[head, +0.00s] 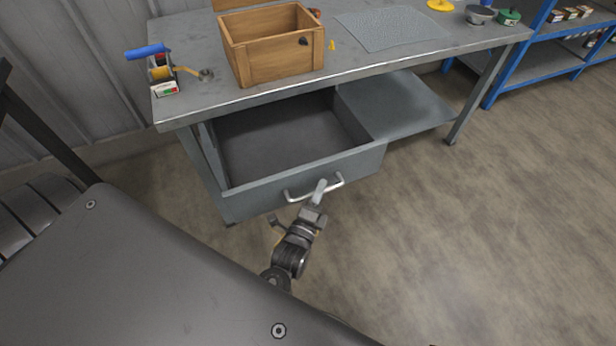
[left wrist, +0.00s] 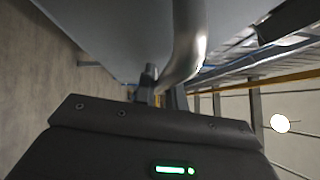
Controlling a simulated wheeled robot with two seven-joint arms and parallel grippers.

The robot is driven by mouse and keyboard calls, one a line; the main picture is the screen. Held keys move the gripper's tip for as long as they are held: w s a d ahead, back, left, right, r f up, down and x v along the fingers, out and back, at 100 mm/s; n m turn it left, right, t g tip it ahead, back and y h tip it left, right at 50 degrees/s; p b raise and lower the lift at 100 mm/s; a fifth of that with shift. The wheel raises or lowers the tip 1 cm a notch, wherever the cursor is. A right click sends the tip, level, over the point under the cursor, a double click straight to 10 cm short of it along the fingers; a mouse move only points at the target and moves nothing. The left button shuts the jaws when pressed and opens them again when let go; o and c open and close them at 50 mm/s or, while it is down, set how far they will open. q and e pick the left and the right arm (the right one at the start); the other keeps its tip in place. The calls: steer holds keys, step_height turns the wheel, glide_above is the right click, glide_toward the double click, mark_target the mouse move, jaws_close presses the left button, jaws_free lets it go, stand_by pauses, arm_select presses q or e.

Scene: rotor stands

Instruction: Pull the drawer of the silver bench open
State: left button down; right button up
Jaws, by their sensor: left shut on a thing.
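The silver bench (head: 240,98) stands along the wall in the head view. Its grey drawer (head: 245,199) is pulled well out, and its interior is visible and looks empty. A curved metal handle (head: 300,197) is on the drawer front; it also shows large in the left wrist view (left wrist: 188,45). My left gripper (head: 321,187) is at the handle's right half and is shut on it. In the left wrist view the fingers (left wrist: 155,88) meet the handle bar, partly hidden by it. My right gripper is not in view.
On the bench top are a wooden crate (head: 275,64), a blue-handled tape dispenser (head: 160,72), a grey mat (head: 390,27) and small items. A blue shelf (head: 545,60) stands at the right. The floor (head: 460,230) before the drawer is clear.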

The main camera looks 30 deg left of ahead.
arm_select(q)
steer(key=shift+s+d, duration=0.1)
steer(key=shift+s, duration=0.05)
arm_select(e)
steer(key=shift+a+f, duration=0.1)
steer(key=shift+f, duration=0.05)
arm_select(q)
steer(key=c, duration=1.5)
jaws_free()
steer(key=shift+o, duration=0.2)
steer(key=s+d+f, duration=0.1)
steer(key=s, duration=0.9)
steer(key=shift+s+f, duration=0.25)
steer(key=shift+s, duration=0.05)
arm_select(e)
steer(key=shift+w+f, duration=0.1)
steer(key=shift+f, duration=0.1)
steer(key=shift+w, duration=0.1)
